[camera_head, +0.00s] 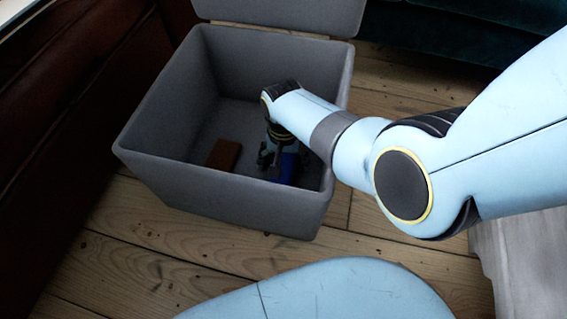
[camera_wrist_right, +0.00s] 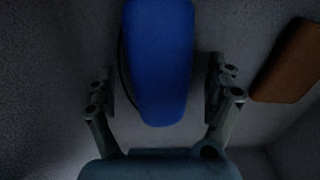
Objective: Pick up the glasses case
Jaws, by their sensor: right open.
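A blue object, which looks like the glasses case (camera_head: 290,168), lies in the grey box. In the right wrist view the blue case (camera_wrist_right: 160,60) is long with a rounded end, and it lies between the two fingers. My right gripper (camera_head: 270,160) reaches down into the box from the right. In the wrist view the right gripper (camera_wrist_right: 161,92) is open, with one finger on each side of the case. A gap shows at the right finger; contact at the left finger is hard to tell. My left gripper is not in view.
The grey box (camera_head: 140,145) stands open with its lid (camera_head: 280,12) raised at the back. A brown block (camera_head: 223,154) lies inside, left of the gripper, and also shows in the wrist view (camera_wrist_right: 290,62). Dark red furniture (camera_head: 85,100) stands left; floorboards (camera_head: 180,255) lie in front.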

